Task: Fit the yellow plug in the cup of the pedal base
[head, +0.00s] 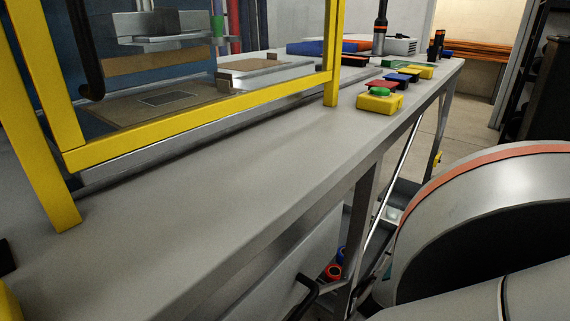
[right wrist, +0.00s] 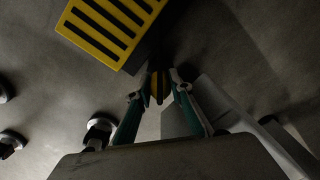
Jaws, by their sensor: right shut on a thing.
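In the right wrist view, my right gripper (right wrist: 158,76) has its teal fingers closed on a small yellow and dark piece (right wrist: 157,88), which looks like the yellow plug. It is mostly covered by the fingers. The pedal base shows by its yellow and black slatted top (right wrist: 110,28), just beyond the fingertips and to the upper left. Its dark side lies close to the fingertips; I cannot tell whether they touch. I cannot make out the cup. Neither gripper nor the pedal shows in the head view, and my left gripper is in no view.
The head view shows a long grey bench (head: 205,225) with a yellow frame (head: 200,120) and a yellow button box (head: 380,101). Red and blue round pieces (head: 333,272) sit beneath it. In the wrist view, round feet (right wrist: 98,130) stand on the grey floor at left.

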